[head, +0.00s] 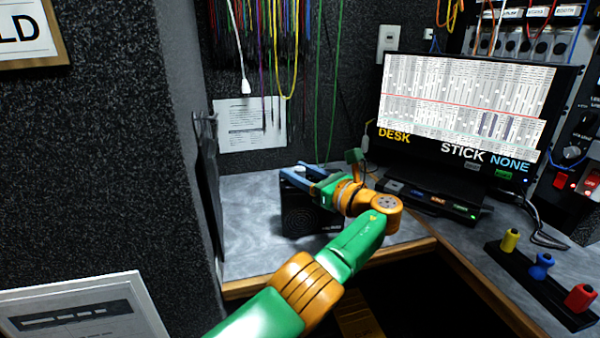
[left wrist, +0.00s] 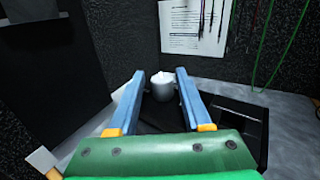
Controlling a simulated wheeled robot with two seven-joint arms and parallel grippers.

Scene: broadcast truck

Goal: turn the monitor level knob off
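A black speaker box (head: 312,218) stands on the grey desk below my left gripper. In the left wrist view, a short grey knob with a white top (left wrist: 162,87) stands on its dark top; I take it to be the monitor level knob. My left gripper (head: 293,171) is open above the box, with blue fingers. In the left wrist view the left gripper (left wrist: 160,74) has a fingertip on each side of the knob, with a visible gap on both sides. The knob's pointer and setting cannot be read. In the head view the knob is hidden by the gripper. My right gripper is not in view.
A screen (head: 460,105) on a black base stands right of the box. A rack with yellow, blue and red plugs (head: 545,285) lies on the right desk. Cables hang behind; a dark panel (head: 207,175) stands close on the left. Bare desk (head: 250,240) shows left of the box.

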